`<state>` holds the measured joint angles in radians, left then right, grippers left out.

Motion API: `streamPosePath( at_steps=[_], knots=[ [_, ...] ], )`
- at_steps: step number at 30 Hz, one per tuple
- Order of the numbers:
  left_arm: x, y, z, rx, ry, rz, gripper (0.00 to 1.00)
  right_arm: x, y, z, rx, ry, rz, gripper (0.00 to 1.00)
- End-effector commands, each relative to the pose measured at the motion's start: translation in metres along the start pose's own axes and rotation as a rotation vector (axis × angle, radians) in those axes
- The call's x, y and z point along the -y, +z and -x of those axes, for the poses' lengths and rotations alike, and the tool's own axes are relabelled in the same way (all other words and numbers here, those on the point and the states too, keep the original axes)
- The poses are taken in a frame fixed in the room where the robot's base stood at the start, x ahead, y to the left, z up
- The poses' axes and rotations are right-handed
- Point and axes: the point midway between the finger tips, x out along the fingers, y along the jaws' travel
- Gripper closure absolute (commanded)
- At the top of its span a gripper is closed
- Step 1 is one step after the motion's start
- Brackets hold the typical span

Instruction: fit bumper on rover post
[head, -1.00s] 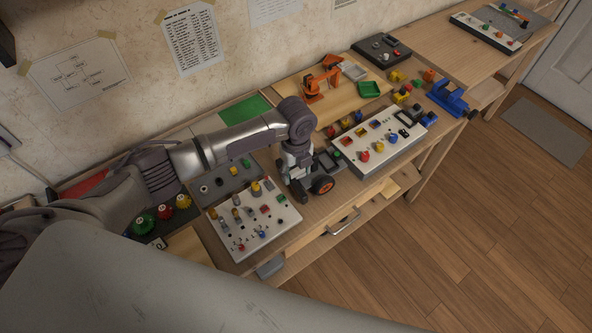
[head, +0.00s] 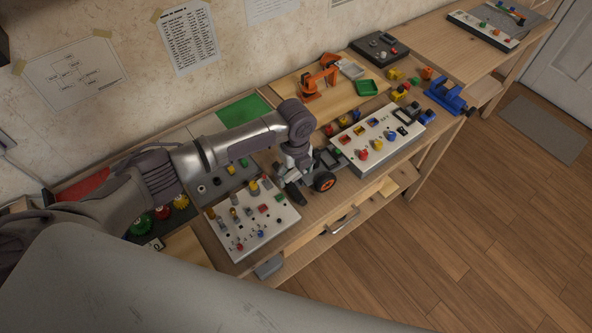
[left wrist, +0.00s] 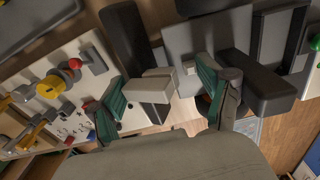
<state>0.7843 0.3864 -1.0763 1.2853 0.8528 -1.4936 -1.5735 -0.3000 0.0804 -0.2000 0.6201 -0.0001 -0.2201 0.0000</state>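The rover (head: 322,181) stands on the bench near its front edge, with an orange-hubbed dark wheel facing out. In the left wrist view its grey body (left wrist: 195,42) and dark wheels fill the top. My left gripper (head: 294,188) is low beside the rover. In the left wrist view its two green-padded fingers (left wrist: 160,85) are spread apart. A pale block (left wrist: 150,89), perhaps the bumper, lies between them, nearer the left finger, with a gap to the right finger. I cannot tell whether it touches the rover or its post. My right gripper is not in view.
A white panel with knobs and plugs (head: 251,232) is left of the rover. Another white panel (head: 388,145) stands to its right. A blue vise (head: 446,97) and an orange clamp-like piece (head: 318,82) are farther off. An open drawer is below.

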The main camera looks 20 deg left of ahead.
Motion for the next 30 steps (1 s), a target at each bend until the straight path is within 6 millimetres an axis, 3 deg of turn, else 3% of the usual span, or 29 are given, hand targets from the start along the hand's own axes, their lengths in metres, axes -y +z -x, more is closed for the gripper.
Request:
streamPosePath(
  at_steps=[18,22,30],
  knots=[
    [0.0050,0.0014,0.0043,0.004,-0.016,0.001,0.16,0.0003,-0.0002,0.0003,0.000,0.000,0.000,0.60],
    [0.0051,0.0013,0.0043,0.004,-0.017,0.001,0.01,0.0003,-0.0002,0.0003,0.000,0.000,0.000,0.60],
    [0.0060,0.0009,0.0048,0.004,-0.019,0.000,0.00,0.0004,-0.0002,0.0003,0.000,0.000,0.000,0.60]
  ],
)
